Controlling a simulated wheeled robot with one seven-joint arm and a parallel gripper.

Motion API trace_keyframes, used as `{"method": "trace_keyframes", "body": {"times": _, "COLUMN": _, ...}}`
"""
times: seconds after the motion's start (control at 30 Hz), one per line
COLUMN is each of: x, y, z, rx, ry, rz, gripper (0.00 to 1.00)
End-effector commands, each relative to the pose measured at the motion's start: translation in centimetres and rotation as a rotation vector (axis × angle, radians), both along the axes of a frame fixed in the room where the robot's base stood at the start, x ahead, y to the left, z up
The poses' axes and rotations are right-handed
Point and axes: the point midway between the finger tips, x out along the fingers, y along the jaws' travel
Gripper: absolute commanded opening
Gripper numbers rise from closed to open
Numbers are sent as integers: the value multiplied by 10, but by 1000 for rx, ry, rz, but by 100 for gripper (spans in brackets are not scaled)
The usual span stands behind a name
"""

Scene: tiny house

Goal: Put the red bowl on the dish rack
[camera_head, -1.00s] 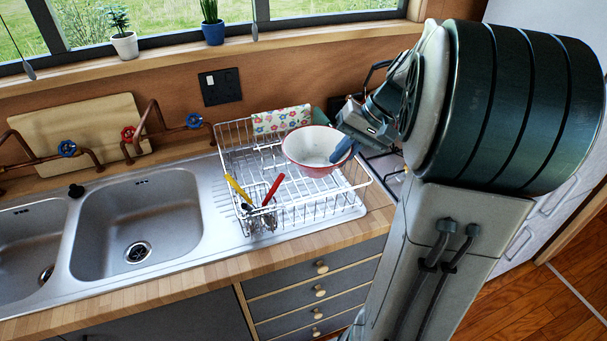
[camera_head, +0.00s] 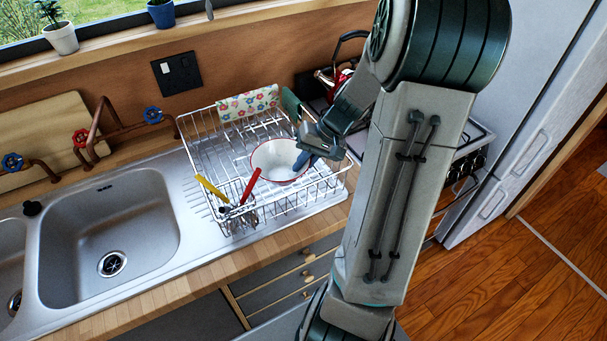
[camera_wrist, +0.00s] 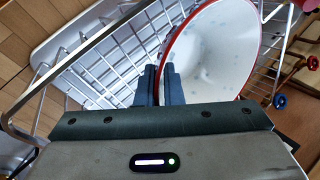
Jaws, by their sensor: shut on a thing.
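The red bowl (camera_head: 279,161) is white inside with a red rim. In the head view it is within the outline of the white wire dish rack (camera_head: 196,131), near its right part. My gripper (camera_head: 305,160) is shut on the bowl's right-hand rim. In the wrist view my gripper (camera_wrist: 160,72) has its two fingers close together at the edge of the bowl (camera_wrist: 212,50), and the rack's wires (camera_wrist: 110,62) run beside and behind it. The bowl is tilted in the head view. I cannot tell whether its base touches the rack's wires.
A cutlery holder with a yellow-handled utensil (camera_head: 211,188) and a red-handled one (camera_head: 251,186) is at the rack's front. A flowered cloth (camera_head: 248,103) hangs at its back. The sink (camera_head: 108,235) is left, a red kettle (camera_head: 333,76) and stove (camera_head: 470,150) right.

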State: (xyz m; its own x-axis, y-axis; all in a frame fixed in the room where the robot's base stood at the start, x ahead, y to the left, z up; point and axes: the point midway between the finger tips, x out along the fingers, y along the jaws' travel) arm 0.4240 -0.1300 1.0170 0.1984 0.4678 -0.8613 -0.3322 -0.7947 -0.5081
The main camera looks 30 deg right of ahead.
Motion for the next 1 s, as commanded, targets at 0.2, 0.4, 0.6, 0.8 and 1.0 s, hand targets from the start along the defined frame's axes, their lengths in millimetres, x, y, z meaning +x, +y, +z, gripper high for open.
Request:
{"method": "trace_keyframes", "body": {"times": 0.2, "x": 0, "y": 1, "z": -17, "rx": 2, "ry": 1, "rz": 1, "gripper": 0}}
{"method": "trace_keyframes", "body": {"times": 0.4, "x": 0, "y": 1, "z": -43, "rx": 1, "ry": 1, "rz": 2, "gripper": 0}}
{"method": "trace_keyframes", "body": {"times": 0.6, "x": 0, "y": 1, "z": -48, "rx": -1, "ry": -1, "rz": 3, "gripper": 0}}
{"method": "trace_keyframes", "body": {"times": 0.8, "x": 0, "y": 1, "z": -50, "rx": -2, "ry": -1, "rz": 3, "gripper": 0}}
{"method": "trace_keyframes", "body": {"times": 1.0, "x": 0, "y": 1, "z": -51, "rx": -2, "ry": -1, "rz": 3, "gripper": 29}}
